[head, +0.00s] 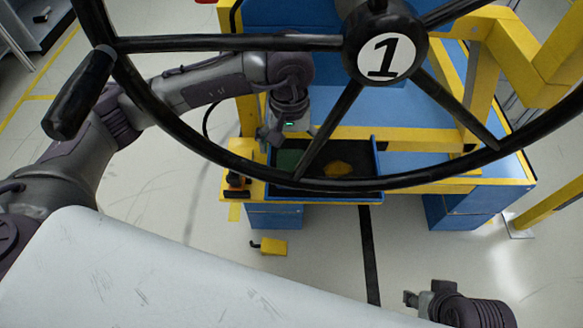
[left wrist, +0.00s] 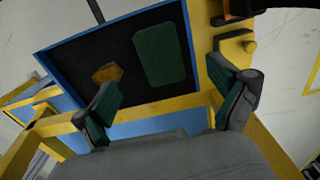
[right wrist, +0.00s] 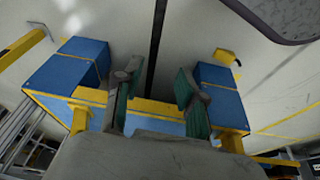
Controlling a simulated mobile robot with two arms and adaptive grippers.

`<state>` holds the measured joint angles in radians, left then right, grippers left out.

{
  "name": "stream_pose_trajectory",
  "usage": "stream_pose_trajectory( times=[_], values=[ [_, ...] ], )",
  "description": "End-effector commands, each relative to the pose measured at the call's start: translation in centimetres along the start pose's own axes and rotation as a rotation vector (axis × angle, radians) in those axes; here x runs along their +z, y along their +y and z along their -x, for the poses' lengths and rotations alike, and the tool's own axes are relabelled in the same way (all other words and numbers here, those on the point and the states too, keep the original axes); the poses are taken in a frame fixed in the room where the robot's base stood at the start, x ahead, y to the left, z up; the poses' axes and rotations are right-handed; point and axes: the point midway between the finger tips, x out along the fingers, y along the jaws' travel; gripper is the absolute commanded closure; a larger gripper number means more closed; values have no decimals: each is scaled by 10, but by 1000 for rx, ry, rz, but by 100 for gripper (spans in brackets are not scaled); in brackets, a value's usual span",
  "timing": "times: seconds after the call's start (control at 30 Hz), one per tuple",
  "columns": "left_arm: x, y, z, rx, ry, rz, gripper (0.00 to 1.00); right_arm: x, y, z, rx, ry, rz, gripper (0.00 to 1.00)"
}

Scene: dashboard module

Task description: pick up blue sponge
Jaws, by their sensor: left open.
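No clearly blue sponge shows. A dark green, rounded rectangular pad (left wrist: 160,55) lies in a blue-rimmed black tray (left wrist: 72,42); the pad also shows in the head view (head: 289,159), partly behind the steering wheel. A small yellow-orange irregular piece (left wrist: 107,73) lies beside it in the tray; it also shows in the head view (head: 340,168). My left gripper (head: 290,134) is open and empty above the tray's back left side, its fingers (left wrist: 165,92) spread apart and clear of the pad. My right gripper (right wrist: 158,88) is open and empty, low at the right in the head view (head: 424,298).
A black steering wheel (head: 232,43) with a hub marked 1 crosses the head view in front of the tray. A yellow frame (head: 490,45) with blue panels surrounds the tray. A yellow ledge (head: 240,184) with an orange-black knob adjoins it at left. Open floor lies in front.

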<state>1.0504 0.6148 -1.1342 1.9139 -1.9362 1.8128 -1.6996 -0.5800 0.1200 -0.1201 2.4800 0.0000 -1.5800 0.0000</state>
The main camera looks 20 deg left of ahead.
Motion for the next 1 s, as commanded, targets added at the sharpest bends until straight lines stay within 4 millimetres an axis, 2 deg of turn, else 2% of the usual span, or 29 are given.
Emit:
stream_pose_trajectory(
  times=[0.1,0.27,0.37,0.6,0.9,1.0],
  values=[
    [0,0,-18,0,-2,1,3,1,0,-4,0,0,0,60],
    [0,0,-27,1,-1,0,3,1,0,-5,0,2,0,60],
    [-1,0,-40,0,-3,0,3,-2,-1,-8,-1,20,1,60],
    [-4,1,-72,2,-1,0,3,-37,-5,-11,-8,181,6,60],
    [-4,1,-76,3,1,0,3,-43,-5,-10,-10,211,7,60],
    [-4,1,-76,3,1,0,18,-43,-5,-10,-10,210,7,60]
  ],
)
